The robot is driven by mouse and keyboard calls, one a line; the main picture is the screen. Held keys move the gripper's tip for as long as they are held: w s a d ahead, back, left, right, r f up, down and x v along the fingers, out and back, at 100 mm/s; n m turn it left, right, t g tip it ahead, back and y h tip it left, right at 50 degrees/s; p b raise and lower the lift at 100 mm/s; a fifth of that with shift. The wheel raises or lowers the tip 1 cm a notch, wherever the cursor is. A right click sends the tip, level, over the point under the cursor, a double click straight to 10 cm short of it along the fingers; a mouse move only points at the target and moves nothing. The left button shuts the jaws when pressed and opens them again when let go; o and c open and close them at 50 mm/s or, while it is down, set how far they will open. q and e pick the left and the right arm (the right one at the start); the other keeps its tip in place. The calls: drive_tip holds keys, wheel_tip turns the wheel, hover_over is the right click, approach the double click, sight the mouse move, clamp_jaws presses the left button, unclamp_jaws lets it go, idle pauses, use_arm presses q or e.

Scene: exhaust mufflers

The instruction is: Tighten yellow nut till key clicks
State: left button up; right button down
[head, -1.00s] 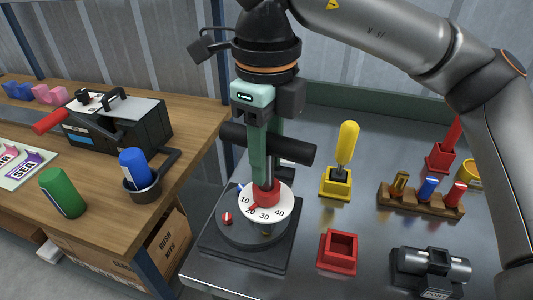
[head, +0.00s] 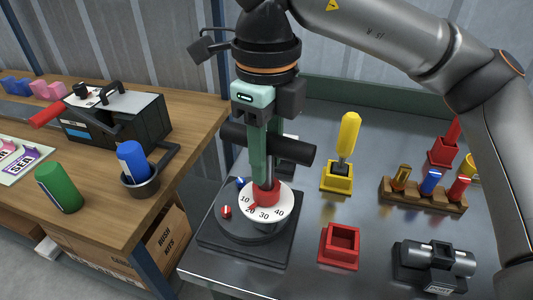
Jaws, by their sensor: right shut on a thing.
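My right gripper (head: 266,178) points down and is shut on a torque key (head: 266,194) with a black crossbar, a red collar and a white dial marked 10 to 40. The key stands upright over the right part of a round dark flange (head: 232,226) on a square black base. A red nut (head: 226,211) and a blue nut (head: 240,182) show on the flange, to the left of the dial. The yellow nut is hidden under the key, so I cannot see how the key sits on it. My left gripper is out of view.
A yellow-handled tool (head: 347,136) stands in a yellow holder. An empty red holder (head: 340,246), a wooden rack (head: 422,196) with several coloured pieces and a black-and-silver fixture (head: 434,268) are to the right. A wooden bench (head: 110,215) is at left.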

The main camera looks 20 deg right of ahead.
drive_tip(key=shift+m+b, duration=0.3)
drive_tip(key=shift+m, duration=1.1)
drive_tip(key=shift+m, duration=0.9)
drive_tip(key=shift+b, duration=0.3)
drive_tip(key=shift+m, duration=0.9)
drive_tip(key=shift+r, duration=0.1)
